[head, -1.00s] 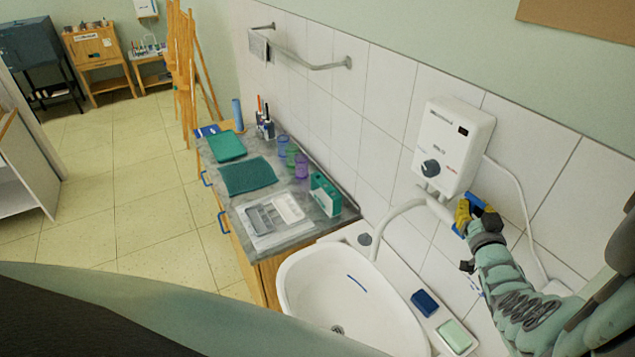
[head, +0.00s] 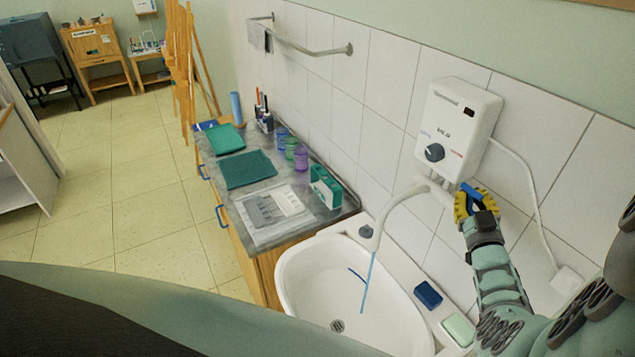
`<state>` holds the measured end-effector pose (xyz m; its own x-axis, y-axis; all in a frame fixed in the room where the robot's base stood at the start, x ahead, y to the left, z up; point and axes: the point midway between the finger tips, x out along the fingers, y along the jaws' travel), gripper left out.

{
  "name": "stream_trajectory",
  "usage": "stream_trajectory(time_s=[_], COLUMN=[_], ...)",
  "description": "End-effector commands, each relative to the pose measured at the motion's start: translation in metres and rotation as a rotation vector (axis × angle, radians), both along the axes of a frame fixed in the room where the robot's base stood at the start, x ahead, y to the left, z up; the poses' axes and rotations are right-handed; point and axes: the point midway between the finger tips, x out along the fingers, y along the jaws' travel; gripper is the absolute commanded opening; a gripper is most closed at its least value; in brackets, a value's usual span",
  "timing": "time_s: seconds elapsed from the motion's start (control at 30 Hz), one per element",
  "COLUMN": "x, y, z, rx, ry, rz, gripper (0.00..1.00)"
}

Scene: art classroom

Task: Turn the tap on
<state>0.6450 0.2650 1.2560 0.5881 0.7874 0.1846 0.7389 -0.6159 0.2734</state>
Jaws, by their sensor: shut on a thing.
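The white tap (head: 408,194) comes out from under the wall water heater, and its curved spout hangs over the white basin (head: 300,262). A thin blue stream of water (head: 368,285) runs from the spout end down into the basin. The blue tap handle (head: 471,191) is at the right end of the tap and is partly hidden by my fingers. My gripper (head: 466,205), with yellow fingertips, is shut on this handle. My wrist and arm come in from the lower right.
The white water heater (head: 459,125) with a dark knob is on the tiled wall just above my gripper. A blue sponge (head: 427,294) and a pale green soap (head: 458,329) lie on the basin's right ledge. A cluttered counter (head: 308,232) stands to the left.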

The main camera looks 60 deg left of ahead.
Motion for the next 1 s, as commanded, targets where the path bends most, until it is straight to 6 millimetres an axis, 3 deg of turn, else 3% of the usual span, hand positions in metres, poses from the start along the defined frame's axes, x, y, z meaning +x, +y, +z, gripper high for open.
stream_trajectory(time_s=[0.27, 0.3, 0.6, 1.0], x=[-0.0009, -0.0009, -0.0008, -0.0055], y=[0.0012, 0.0012, 0.0008, -0.0061], z=[0.0005, 0.0005, 0.0001, -0.0028], rx=[-0.001, -0.001, -0.001, -0.001], ry=[-0.001, -0.001, 0.001, 0.003], rz=[0.003, 0.003, 0.002, -0.002], gripper=[0.00, 0.13, 0.42, 0.42])
